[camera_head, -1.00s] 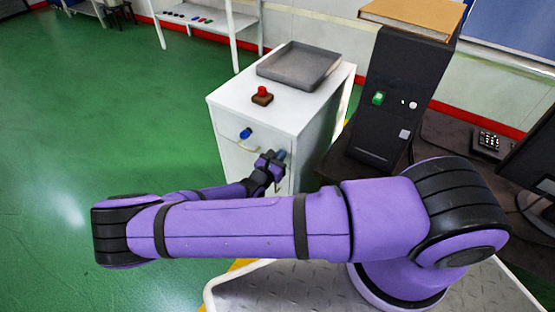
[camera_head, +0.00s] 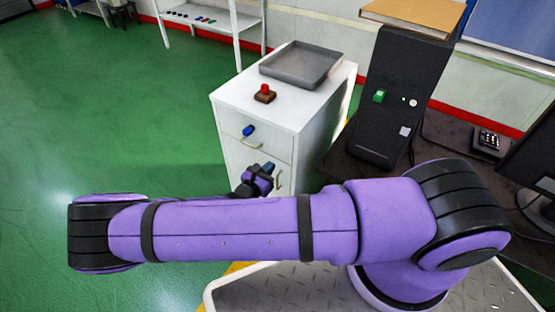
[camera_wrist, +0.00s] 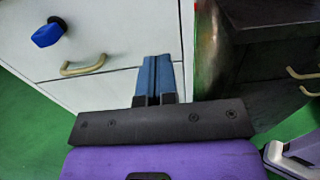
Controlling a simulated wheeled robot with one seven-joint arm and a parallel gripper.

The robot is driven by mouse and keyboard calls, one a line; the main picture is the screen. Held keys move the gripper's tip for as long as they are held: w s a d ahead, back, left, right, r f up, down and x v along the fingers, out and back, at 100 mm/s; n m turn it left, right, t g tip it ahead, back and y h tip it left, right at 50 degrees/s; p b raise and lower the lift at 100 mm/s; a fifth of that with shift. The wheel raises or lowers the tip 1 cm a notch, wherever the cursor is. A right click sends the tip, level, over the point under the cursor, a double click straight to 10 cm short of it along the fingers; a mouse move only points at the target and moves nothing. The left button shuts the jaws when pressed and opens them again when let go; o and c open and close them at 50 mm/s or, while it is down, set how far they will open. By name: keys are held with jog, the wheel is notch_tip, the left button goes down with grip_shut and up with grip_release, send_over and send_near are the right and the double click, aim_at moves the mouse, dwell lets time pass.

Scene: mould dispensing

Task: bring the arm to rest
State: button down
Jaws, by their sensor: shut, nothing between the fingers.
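My gripper (camera_head: 268,168) is at the end of my purple arm, in front of the white cabinet (camera_head: 230,158) in the head view. In the wrist view its blue fingers (camera_wrist: 153,80) are together with nothing between them. They point towards the cabinet front, right of a drawer handle (camera_wrist: 83,66) and a blue knob (camera_wrist: 48,32). I cannot tell how large the gap to the cabinet is. My arm hides the lower part of the cabinet in the head view.
A grey tray (camera_head: 262,72) and a red button on a brown base (camera_head: 265,94) are on the cabinet top. A black machine (camera_head: 385,110) stands to the right on a dark table (camera_head: 450,140). Green floor (camera_head: 110,110) is open at the left.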

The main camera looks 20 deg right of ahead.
jog(key=shift+v, duration=2.75)
jog(key=s+d+r+m+g+y, duration=0.15)
jog(key=r+m+g+y, duration=0.35)
jog(key=r, duration=0.6)
jog(key=s+d+r+m+g+y, duration=0.1)
jog(key=d+r+m+g+y, duration=0.15)
jog(key=r+m, duration=0.6)
jog(key=s+d+r+m+g+y, duration=0.1)
jog(key=d+r+m+g+y, duration=0.2)
jog(key=r, duration=1.1)
jog(key=s+d+r+m+t+y, duration=0.2)
jog(key=s+d+r+m+t, duration=0.1)
jog(key=s+r, duration=0.6)
jog(key=s+d+r+m+t+y, duration=0.2)
jog(key=s+r+m, duration=0.3)
jog(key=s+r, duration=0.4)
jog(key=shift+d+r+t, duration=0.3)
jog(key=shift+d+t, duration=0.15)
jog(key=shift+d, duration=0.1)
